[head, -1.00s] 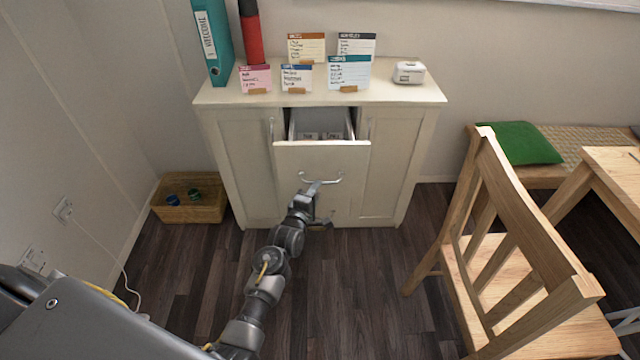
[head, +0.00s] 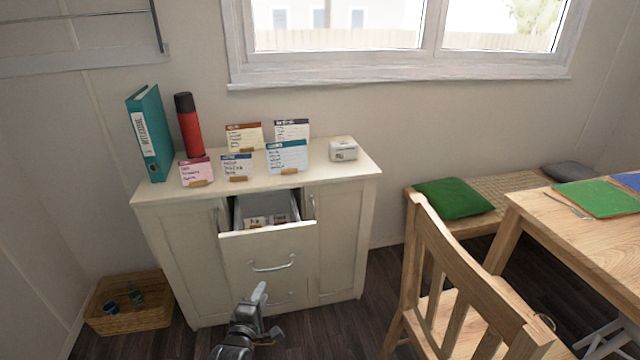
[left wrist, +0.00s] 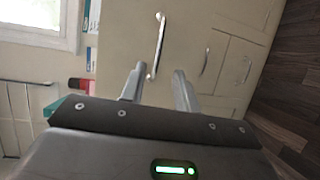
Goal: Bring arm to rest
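My left gripper (head: 262,312) is low in front of the cream cabinet (head: 341,240) in the head view, below the handle (head: 273,264) of the pulled-out drawer (head: 268,245). In the left wrist view its two fingers (left wrist: 158,88) stand apart with nothing between them. The drawer handle (left wrist: 157,45) shows beyond the fingertips there, apart from them. The drawer is open and light-coloured items show inside it. My right gripper is in neither view.
A wooden chair (head: 462,265) stands at the right, beside a wooden table (head: 570,235). A wicker basket (head: 130,318) is on the floor at the left. Cards, a teal binder (head: 150,133), a red flask (head: 189,128) and a white box (head: 343,150) stand on the cabinet.

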